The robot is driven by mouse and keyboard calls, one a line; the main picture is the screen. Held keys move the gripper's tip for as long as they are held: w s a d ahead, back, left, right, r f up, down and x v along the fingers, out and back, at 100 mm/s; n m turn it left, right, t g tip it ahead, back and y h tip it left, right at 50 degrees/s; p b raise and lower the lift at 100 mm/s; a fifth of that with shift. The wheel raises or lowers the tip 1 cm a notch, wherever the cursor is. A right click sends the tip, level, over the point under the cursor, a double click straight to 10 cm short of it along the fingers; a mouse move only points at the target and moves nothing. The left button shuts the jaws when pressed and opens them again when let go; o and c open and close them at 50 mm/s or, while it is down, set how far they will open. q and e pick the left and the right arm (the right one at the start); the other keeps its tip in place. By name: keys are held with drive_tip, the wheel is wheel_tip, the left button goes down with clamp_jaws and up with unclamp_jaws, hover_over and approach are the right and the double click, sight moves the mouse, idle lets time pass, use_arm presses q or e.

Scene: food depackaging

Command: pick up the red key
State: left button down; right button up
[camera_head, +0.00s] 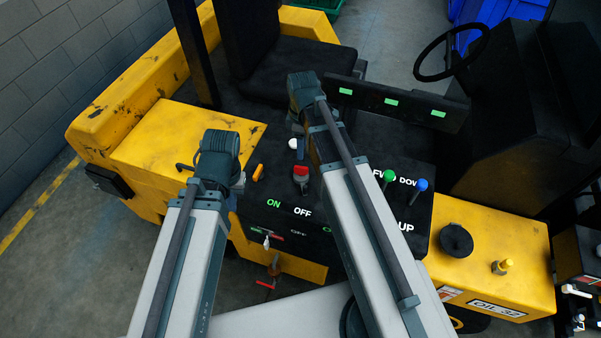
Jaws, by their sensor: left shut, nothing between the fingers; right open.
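A small red-topped piece (301,171) stands on the black control panel (340,245), above the ON and OFF lettering and between my two arms. My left arm rises left of the panel and bends at a dark joint. My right arm crosses over the panel and bends near the black seat. I see neither gripper's fingers; the arm links hide them.
Levers with green (390,175) and blue (421,185) knobs stand at the panel's right. A white knob (293,143) and an orange lever (258,172) are near the red-topped piece. A steering wheel (450,52) is at the upper right. Open floor (75,275) lies left.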

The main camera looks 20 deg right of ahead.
sight(301, 167)
wheel_tip(301, 167, down, 7)
drive_tip(key=b, duration=0.5)
drive_tip(key=shift+r+b, duration=0.2)
drive_tip(key=shift+b, duration=0.1)
wheel_tip(301, 167, down, 5)
drive_tip(key=b, duration=0.5)
drive_tip(key=shift+a+f, duration=0.1)
drive_tip(key=shift+f, duration=0.05)
drive_tip(key=shift+c, duration=0.2)
clamp_jaws()
